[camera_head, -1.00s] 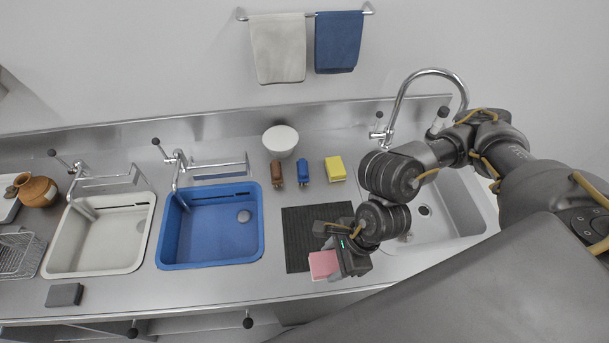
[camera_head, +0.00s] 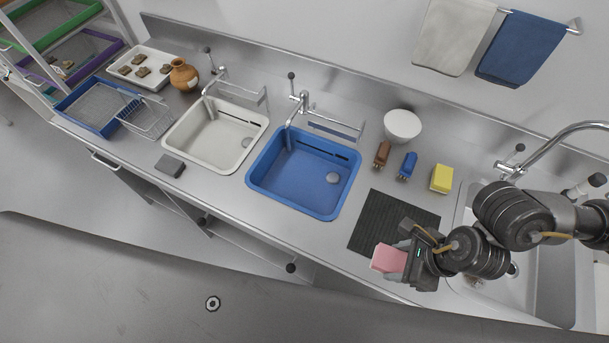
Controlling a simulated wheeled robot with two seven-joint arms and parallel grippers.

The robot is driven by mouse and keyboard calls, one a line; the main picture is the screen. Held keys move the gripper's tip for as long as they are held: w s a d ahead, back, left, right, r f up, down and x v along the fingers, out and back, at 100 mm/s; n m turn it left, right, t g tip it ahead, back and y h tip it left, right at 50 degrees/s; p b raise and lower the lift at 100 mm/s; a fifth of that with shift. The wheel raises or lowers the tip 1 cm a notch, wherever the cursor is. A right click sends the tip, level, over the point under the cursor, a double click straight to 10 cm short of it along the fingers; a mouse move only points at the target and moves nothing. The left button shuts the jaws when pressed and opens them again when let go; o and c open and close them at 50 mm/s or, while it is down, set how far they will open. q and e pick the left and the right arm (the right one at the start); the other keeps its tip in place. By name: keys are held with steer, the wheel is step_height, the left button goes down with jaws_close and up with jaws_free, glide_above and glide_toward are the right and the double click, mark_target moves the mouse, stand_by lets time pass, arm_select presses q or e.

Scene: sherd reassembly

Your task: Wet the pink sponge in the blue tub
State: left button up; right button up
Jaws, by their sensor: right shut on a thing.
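The pink sponge (camera_head: 388,258) is held in my right gripper (camera_head: 404,257), which is shut on it. The sponge is over the front edge of the black ribbed mat (camera_head: 377,226), to the right of the blue tub. The blue tub (camera_head: 283,191) is set in the counter left of the mat, with a round grey drain on its floor. Whether it holds water I cannot tell. A faucet (camera_head: 300,103) stands behind the tub. My left gripper is not in view.
A white basin (camera_head: 199,156) lies left of the tub. A brown brush (camera_head: 382,153), a blue brush (camera_head: 407,166), a yellow sponge (camera_head: 441,178) and a white bowl (camera_head: 402,125) stand behind the mat. A dark grey block (camera_head: 170,166) is near the front edge.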

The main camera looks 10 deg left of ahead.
steer(key=w+d+f+n+g+b, duration=0.2)
steer(key=w+d+f+n+b, duration=0.15)
steer(key=w+n+b, duration=0.55)
steer(key=w+d+r+n+g+b, duration=0.1)
steer(key=w+d+r+b, duration=0.1)
steer(key=w+r, duration=0.4)
steer(key=shift+w+d+r+g+h+b, duration=0.2)
steer(key=shift+w+d+g+h+b, duration=0.3)
steer(key=shift+w, duration=0.6)
